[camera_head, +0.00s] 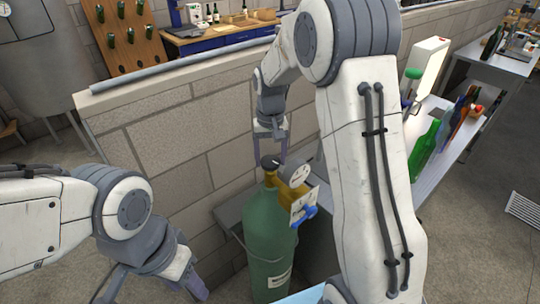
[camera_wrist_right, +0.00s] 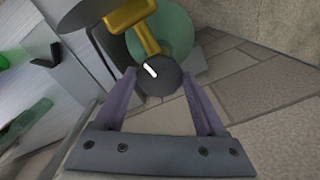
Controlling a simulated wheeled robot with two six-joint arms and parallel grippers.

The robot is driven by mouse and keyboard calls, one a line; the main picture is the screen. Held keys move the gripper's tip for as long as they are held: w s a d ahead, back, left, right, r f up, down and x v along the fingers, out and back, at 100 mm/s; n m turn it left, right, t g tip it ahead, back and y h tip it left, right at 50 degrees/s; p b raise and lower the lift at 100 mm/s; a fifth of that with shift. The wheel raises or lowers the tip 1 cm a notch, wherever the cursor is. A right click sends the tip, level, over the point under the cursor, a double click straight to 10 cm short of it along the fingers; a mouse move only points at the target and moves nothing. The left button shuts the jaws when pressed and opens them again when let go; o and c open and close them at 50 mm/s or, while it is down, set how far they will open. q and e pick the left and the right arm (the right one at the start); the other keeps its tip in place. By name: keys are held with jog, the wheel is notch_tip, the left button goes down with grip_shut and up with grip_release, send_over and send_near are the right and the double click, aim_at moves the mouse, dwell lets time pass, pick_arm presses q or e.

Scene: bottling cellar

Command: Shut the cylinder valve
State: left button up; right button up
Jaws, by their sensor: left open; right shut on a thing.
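The green gas cylinder (camera_head: 266,230) stands upright against the block wall. Its black valve knob (camera_head: 269,161) is on top, with a white mark on it in the right wrist view (camera_wrist_right: 158,77). My right gripper (camera_head: 271,152) reaches down from above and is shut on the knob, with one finger on each side. A brass fitting (camera_wrist_right: 131,14) runs off from the valve. A round gauge (camera_head: 299,174) and a blue knob (camera_head: 304,213) sit on the cylinder's right side. My left gripper (camera_head: 152,290) is open and empty, low at the left, away from the cylinder.
A block wall (camera_head: 175,140) runs behind the cylinder. A bench at the right bears a green bottle (camera_head: 424,148) and other bottles. A blue workbench (camera_head: 222,40) and a bottle rack (camera_head: 124,36) are beyond the wall. The floor at the right is open.

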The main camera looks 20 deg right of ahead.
aim_at(271, 160)
jog(key=shift+r+m, duration=0.1)
jog(key=shift+m, duration=1)
jog(key=shift+w, duration=0.1)
jog(key=o, duration=1.3)
notch_tip(271, 160, up, 10)
jog(key=shift+r+b, duration=0.25)
jog(key=shift+b, duration=0.45)
